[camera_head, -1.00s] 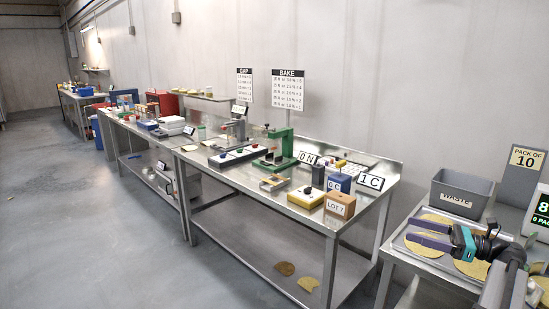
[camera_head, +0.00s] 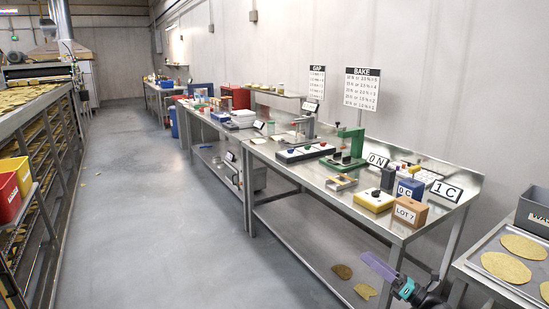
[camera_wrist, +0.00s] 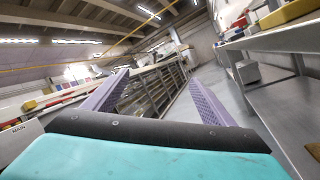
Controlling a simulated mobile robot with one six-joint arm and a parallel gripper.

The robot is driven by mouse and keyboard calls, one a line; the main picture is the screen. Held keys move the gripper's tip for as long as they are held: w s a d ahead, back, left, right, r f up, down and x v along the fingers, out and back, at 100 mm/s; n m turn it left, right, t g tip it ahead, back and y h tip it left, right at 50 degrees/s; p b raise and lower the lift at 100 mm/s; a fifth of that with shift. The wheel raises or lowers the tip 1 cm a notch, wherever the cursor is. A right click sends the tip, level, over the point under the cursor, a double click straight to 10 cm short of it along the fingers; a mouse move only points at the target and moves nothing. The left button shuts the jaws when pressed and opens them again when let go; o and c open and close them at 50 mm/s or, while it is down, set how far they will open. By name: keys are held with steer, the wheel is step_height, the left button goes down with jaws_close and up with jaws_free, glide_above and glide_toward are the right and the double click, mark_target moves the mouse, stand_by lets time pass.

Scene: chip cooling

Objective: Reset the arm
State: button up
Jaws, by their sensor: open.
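My gripper (camera_head: 379,268) is low at the lower right of the head view, in front of the steel bench's lower shelf. It has a teal body and purple fingers, and only part of it shows there. In the wrist view my gripper (camera_wrist: 158,88) has its two purple fingers spread wide apart, with nothing between them. The wrist camera looks along the aisle, tilted, toward racks and the ceiling.
The steel bench (camera_head: 300,178) holds a green press (camera_head: 347,148), a yellow box (camera_head: 374,200) and a brown LOT 7 block (camera_head: 410,211). A tray (camera_head: 481,262) with chips is at right. Racks (camera_head: 45,150) line the left.

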steer(key=w+a+f+m+t+h+b, duration=0.1)
steer(key=w+a+f+m+t+h, duration=0.1)
steer(key=a+f+m+h, duration=0.45)
steer(key=w+a+f+m+t+h, duration=0.1)
steer(key=w+a+f+m+h, duration=0.2)
steer(key=f+m, duration=0.6)
steer(key=s+a+f+m+g+h, duration=0.1)
steer(key=s+f+m+g+h, duration=0.15)
steer(key=f, duration=0.55)
steer(key=s+a+f+m+g+h+b, duration=0.1)
steer(key=s+f+m+g, duration=0.2)
steer(key=f, duration=0.5)
steer(key=s+a+f+m+g+h, duration=0.15)
steer(key=s+f, duration=0.25)
steer(key=f, duration=0.4)
steer(key=s+f+m+g+h, duration=0.1)
steer(key=s+f+m+g, duration=0.4)
steer(key=s, duration=0.5)
steer(key=s+f+m+g+h, duration=0.1)
steer(key=s+f+m+g, duration=0.25)
steer(key=s+f, duration=0.5)
steer(key=s+a+r+m+g, duration=0.1)
steer(key=s+r+m+g, duration=0.1)
steer(key=s, duration=0.8)
steer(key=s+a+r+m+g+y, duration=0.1)
steer(key=s+m+g, duration=0.4)
steer(key=s, duration=0.5)
steer(key=shift+a+r+g, duration=0.15)
steer(key=shift+r+g, duration=0.2)
